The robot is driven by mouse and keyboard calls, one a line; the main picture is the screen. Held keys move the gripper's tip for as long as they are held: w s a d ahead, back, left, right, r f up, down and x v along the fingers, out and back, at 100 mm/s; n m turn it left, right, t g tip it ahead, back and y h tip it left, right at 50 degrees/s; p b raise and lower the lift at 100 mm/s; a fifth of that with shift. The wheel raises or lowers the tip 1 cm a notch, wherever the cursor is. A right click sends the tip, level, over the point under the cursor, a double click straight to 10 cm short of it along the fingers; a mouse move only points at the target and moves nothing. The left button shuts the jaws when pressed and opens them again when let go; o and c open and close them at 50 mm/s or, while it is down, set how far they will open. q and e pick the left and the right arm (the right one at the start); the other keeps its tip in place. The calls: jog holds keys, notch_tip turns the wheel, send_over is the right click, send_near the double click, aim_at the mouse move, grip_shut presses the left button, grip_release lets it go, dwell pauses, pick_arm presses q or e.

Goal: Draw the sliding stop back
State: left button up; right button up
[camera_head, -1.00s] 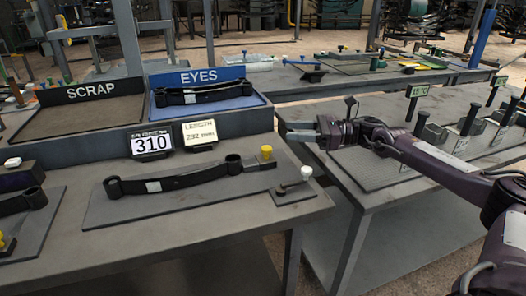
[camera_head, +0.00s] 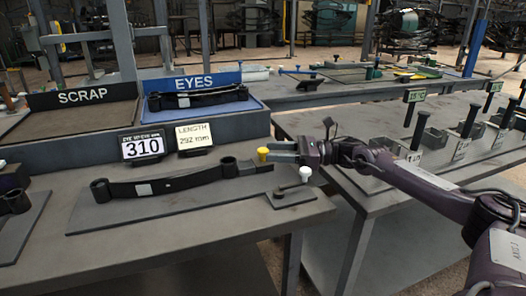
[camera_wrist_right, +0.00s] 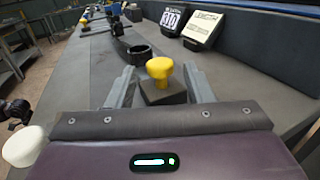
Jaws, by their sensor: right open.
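The sliding stop is a dark block with a yellow knob (camera_head: 262,154), at the right end of the leaf spring (camera_head: 165,183) on the bench plate. In the right wrist view the yellow knob (camera_wrist_right: 160,68) stands on its dark block (camera_wrist_right: 162,92). My right gripper (camera_head: 280,152) is open at the knob. In the wrist view its two fingers (camera_wrist_right: 160,88) lie on either side of the block, with gaps showing; I cannot tell whether either touches. The gripper partly hides the stop in the head view. My left gripper is not in view.
A white-knobbed lever (camera_head: 305,174) stands on a small plate just right of the stop. The 310 display (camera_head: 143,146) and length card (camera_head: 194,137) stand behind the spring. The EYES tray (camera_head: 263,104) and SCRAP tray (camera_head: 85,119) are behind them.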

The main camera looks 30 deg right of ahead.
aim_at(263, 149)
jog(key=shift+x, duration=1.9)
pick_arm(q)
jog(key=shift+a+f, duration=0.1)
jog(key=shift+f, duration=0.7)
